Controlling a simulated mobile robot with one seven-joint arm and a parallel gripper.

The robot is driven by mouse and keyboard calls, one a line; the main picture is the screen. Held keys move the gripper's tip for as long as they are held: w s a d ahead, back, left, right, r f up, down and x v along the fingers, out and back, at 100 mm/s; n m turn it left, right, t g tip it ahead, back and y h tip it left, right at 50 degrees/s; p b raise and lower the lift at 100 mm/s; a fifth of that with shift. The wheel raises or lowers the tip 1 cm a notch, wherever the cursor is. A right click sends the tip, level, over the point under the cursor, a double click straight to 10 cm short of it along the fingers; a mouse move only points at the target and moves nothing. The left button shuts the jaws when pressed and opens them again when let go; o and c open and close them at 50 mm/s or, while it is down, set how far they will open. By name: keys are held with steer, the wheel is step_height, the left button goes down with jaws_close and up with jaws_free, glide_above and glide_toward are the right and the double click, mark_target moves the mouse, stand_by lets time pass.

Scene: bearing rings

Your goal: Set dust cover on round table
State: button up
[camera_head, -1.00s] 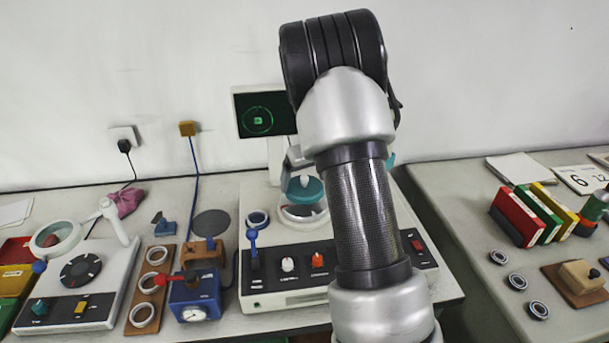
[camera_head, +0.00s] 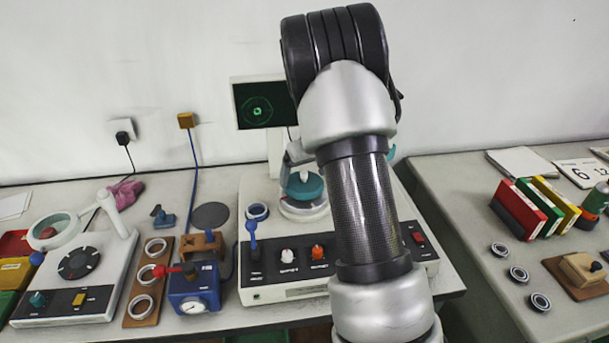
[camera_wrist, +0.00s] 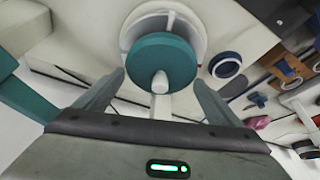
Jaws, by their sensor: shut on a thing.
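The dust cover is a teal round cap (camera_head: 305,188) with a pale stem, close above the round table (camera_head: 303,210) on the white machine. In the wrist view the cover (camera_wrist: 165,55) lies over the pale round table (camera_wrist: 192,24), which shows around its edge. My gripper (camera_wrist: 160,80) has its two fingers on either side of the pale stem and is shut on the cover. I cannot tell whether the cover touches the table. My arm hides part of the machine in the head view.
A monitor (camera_head: 265,104) stands behind the machine. A blue-rimmed ring (camera_head: 257,212) lies left of the round table. A blue gauge box (camera_head: 195,292) and a wooden ring board (camera_head: 145,310) stand further left. Colored binders (camera_head: 535,208) stand on the right bench.

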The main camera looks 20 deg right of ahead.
steer(key=shift+f+b, duration=0.8)
steer(key=shift+b, duration=0.6)
stand_by(0.8)
steer(key=shift+b, duration=0.4)
stand_by(0.7)
steer(key=o, duration=0.9)
steer(key=a+v, duration=0.1)
steer(key=v, duration=1.6)
steer(key=shift+d+r+p, duration=0.3)
steer(key=shift+d+p, duration=0.1)
steer(key=shift+d, duration=0.05)
